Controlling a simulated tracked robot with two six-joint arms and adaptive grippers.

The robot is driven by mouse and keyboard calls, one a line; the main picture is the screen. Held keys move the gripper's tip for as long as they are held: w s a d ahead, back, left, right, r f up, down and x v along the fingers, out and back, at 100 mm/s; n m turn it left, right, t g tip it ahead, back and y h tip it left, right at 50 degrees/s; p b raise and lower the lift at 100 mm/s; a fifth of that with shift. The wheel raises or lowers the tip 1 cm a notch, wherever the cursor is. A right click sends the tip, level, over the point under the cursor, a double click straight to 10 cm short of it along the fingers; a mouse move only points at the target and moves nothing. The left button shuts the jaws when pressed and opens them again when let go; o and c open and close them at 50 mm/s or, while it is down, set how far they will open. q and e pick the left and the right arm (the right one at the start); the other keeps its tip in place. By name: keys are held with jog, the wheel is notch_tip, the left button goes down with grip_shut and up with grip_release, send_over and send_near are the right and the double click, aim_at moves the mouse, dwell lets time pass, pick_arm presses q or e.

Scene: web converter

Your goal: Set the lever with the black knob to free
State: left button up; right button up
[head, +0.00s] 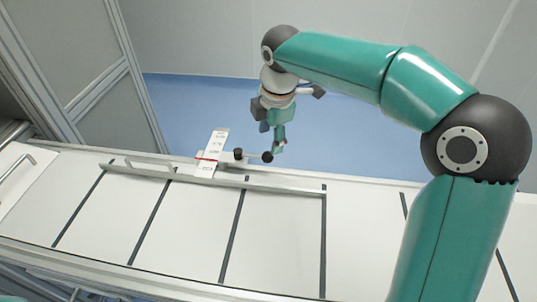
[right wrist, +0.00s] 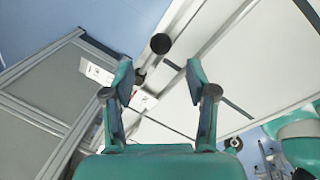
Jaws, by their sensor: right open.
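The lever's black knob (head: 267,157) is at the right end of a short rod, by the far edge of the white machine top. A second dark round part (head: 238,154) sits left of it. A white label plate (head: 212,150) with a red line stands beside them; its print is too small to read. My right gripper (head: 278,143) is just above and beyond the knob. In the right wrist view its fingers (right wrist: 159,68) are open and empty, with the black knob (right wrist: 160,43) centred ahead of the tips, apart from them. My left gripper is out of view.
A long metal rail (head: 250,184) runs along the far part of the white top (head: 190,225), which is crossed by dark strips. A grey framed panel (head: 85,70) stands at the left. Blue floor (head: 200,105) lies free behind the machine.

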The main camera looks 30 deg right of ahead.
aim_at(268, 153)
jog(key=f, duration=0.2)
jog(key=w+f, duration=0.1)
jog(key=f, duration=0.4)
jog(key=shift+w+f, duration=0.15)
jog(key=shift+c, duration=0.3)
grip_shut()
